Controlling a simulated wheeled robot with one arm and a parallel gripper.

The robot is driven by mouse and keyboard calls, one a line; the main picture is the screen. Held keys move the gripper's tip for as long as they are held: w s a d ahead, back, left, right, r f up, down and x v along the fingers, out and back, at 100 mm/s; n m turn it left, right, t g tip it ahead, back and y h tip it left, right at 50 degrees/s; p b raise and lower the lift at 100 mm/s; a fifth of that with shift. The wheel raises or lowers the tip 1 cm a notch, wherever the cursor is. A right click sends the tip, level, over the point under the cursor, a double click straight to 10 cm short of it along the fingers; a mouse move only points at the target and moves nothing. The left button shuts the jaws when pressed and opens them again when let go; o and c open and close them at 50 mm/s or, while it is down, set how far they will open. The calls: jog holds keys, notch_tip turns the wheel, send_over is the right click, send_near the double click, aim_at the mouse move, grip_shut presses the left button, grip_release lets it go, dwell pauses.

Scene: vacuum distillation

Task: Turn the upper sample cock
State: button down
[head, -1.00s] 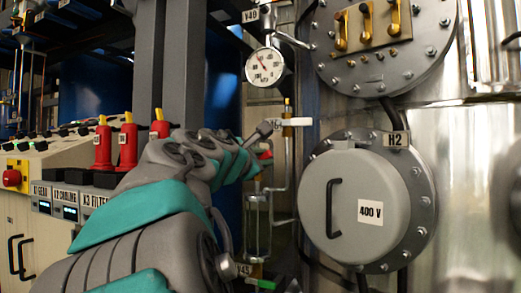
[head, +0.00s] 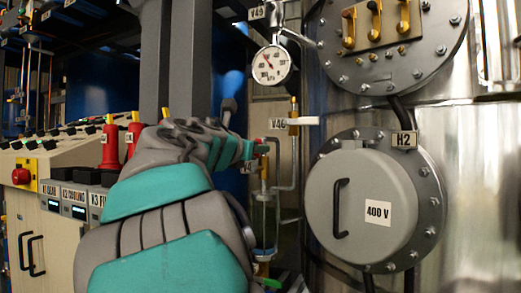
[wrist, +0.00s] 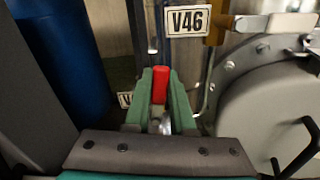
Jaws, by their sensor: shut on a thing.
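A cock with a red handle (head: 261,148) sits on the thin pipework above a glass sample vessel (head: 264,218). My gripper (head: 252,150) reaches it from the left in the head view. In the wrist view the green fingers of my gripper (wrist: 160,78) are shut on the red handle (wrist: 160,86), which stands upright between them. The cock's body is mostly hidden by my fingers. A green handle (head: 271,283) lies low below the vessel.
A brass valve (head: 294,108) with a white lever (head: 303,121) is close above right. A pressure gauge (head: 271,65) hangs higher. The round 400 V cover (head: 350,205) bulges out at right. A control desk (head: 45,215) with red handles stands at left.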

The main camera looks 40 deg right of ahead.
jog(key=shift+w+f+n, duration=0.1)
jog(key=shift+w+n, duration=0.1)
jog(key=shift+n, duration=0.2)
jog(key=c, duration=0.8)
grip_release()
jog(key=shift+o, duration=0.2)
jog(key=shift+a, duration=0.1)
jog(key=v, duration=0.7)
jog(key=shift+s+a, duration=0.2)
jog(key=shift+a, duration=0.15)
